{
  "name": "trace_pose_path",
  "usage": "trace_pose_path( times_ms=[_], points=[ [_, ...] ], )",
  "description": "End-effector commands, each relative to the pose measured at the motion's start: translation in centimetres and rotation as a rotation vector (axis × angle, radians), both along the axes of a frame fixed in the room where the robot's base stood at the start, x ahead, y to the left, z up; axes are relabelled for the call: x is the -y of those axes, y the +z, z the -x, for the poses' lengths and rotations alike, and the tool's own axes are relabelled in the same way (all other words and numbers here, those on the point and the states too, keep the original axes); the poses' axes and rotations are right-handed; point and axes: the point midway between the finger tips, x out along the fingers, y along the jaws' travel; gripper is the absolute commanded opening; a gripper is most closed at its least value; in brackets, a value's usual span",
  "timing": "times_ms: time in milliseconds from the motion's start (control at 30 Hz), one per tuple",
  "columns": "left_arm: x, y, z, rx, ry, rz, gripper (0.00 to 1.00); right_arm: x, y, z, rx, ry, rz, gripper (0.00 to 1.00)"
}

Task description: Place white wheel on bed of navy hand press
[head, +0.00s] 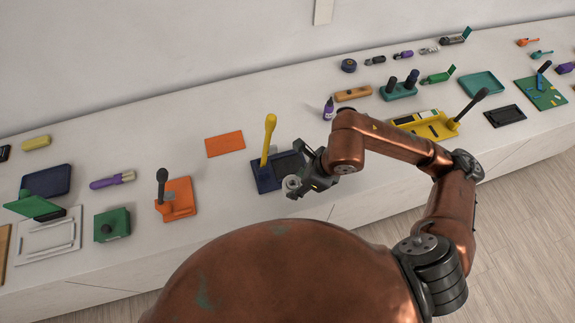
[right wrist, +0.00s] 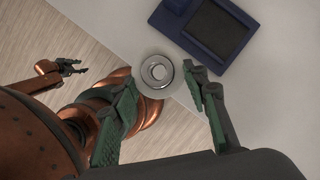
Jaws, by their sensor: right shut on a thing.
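The navy hand press (head: 266,184) stands near the front of the white counter, with a raised yellow lever (head: 268,140) and a dark bed (head: 288,163) on its right side. My right gripper (head: 297,185) is shut on the white wheel (head: 291,183), just in front of the press's right front corner. In the right wrist view the wheel (right wrist: 157,72) is a pale ring between the fingertips (right wrist: 160,82), near the counter's front edge and apart from the press (right wrist: 205,35). The bed (right wrist: 217,31) is bare. My left gripper (right wrist: 70,67) shows small in that view; its jaws are unclear.
An orange plate (head: 225,144) lies behind left of the press, and an orange hand press (head: 178,200) stands to its left. Bare counter lies between the orange and navy presses.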

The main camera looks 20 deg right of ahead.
Motion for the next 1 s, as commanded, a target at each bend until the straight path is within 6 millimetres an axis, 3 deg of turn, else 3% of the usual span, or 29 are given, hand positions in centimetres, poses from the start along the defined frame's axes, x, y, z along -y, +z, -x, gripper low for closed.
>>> trace_pose_path(
  times_ms=[233, 367, 733, 1000],
  points=[
    [-0.1, 0.3, 1.7, -0.021, 0.005, -0.001, 0.4, -0.6, 1.2, 0.5, -0.002, -0.206, 0.0, 0.13],
    [-0.1, 0.5, 1.9, -0.025, 0.006, -0.002, 0.4, -0.4, 0.9, -0.3, -0.005, -0.241, 0.0, 0.13],
    [-0.1, 2.2, 1.0, -0.012, 0.003, -0.001, 0.4, 1.0, -2.7, -8.3, -0.008, -0.244, 0.0, 0.13],
    [-0.1, 2.9, 0.7, -0.008, 0.003, -0.001, 0.4, 1.6, -7.2, -11.9, -0.007, -0.239, 0.0, 0.13]
  ],
)
